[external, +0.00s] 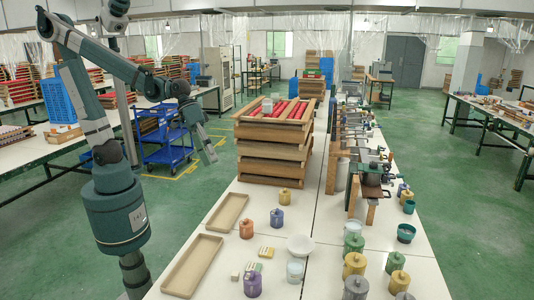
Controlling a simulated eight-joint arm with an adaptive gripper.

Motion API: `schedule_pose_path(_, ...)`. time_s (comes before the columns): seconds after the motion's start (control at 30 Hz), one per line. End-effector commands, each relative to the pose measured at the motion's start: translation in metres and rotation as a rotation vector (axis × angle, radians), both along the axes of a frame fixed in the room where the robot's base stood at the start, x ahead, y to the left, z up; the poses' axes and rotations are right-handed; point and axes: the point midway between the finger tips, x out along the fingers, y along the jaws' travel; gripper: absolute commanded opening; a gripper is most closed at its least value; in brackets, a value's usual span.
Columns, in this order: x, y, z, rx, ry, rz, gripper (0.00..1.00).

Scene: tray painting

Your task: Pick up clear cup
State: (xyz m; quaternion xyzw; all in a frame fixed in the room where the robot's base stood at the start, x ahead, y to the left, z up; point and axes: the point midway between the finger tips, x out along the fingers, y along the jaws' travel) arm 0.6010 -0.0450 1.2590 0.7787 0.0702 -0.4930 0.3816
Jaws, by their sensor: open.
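A small pale, see-through cup (295,271), which looks like the clear cup, stands upright on the white table near the front. It is just below a shallow white bowl (300,245) and right of a purple jar (252,284). My gripper (209,155) is open and empty. It hangs high at the upper left, pointing down, left of the wooden tray stack and well away from the cup. The gap between its fingers is too small to make out clearly.
Two empty shallow trays (193,266) lie along the table's left edge. A tall stack of wooden trays (272,160) stands behind. Orange (246,229), blue (277,218) and yellow (285,197) jars and small boxes (266,252) surround the bowl. Several jars crowd the right side.

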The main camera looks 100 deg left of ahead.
Motion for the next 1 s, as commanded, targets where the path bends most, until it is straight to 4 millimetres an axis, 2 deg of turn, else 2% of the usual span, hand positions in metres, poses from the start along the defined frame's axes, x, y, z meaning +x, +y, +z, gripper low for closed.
schedule_pose_path(0.03,0.009,-0.001,-0.009,-0.026,0.009,0.019,0.59)
schedule_pose_path(0.57,0.094,-0.013,-0.067,-0.314,0.125,0.224,0.59)
schedule_pose_path(1.0,0.160,-0.016,-0.127,-0.547,0.238,0.379,0.59)
